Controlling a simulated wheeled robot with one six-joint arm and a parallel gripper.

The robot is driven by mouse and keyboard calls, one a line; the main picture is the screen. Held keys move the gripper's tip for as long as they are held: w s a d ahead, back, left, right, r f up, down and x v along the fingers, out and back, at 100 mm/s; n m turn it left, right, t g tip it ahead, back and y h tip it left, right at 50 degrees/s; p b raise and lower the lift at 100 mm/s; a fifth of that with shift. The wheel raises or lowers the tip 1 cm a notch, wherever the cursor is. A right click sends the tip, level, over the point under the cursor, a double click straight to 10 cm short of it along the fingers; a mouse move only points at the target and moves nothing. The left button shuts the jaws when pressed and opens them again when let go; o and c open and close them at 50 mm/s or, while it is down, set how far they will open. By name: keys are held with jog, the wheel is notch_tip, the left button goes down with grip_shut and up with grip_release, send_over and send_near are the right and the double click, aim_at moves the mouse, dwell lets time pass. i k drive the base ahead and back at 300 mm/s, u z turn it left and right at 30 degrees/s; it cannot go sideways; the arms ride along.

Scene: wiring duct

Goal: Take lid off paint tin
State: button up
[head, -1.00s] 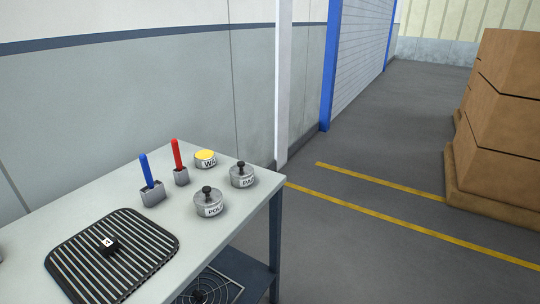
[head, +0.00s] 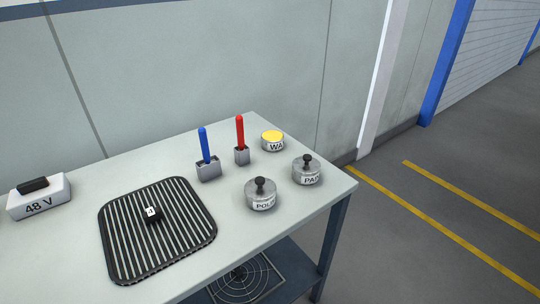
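In the head view, a short round tin labelled "PAI…" (head: 306,172) stands near the right end of the table, its grey lid with a black knob (head: 307,159) on top. The rest of its label curves out of sight. A similar tin labelled "POL…" (head: 261,196) with a black-knobbed lid stands in front and to the left of it. A third tin labelled "WA…" (head: 273,142) stands behind, its top showing yellow, with no knob. My gripper is not in view.
A blue-handled tool (head: 206,158) and a red-handled tool (head: 241,142) stand in grey holders. A black ribbed mat (head: 125,237) bears a small black block (head: 153,214). A "48 V" box (head: 38,198) stands at left. The table's right edge (head: 350,188) is close to the tins.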

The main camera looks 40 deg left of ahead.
aim_at(306, 164)
jog(key=u, duration=1)
jog(key=i, duration=0.85)
jog(key=u, duration=0.85)
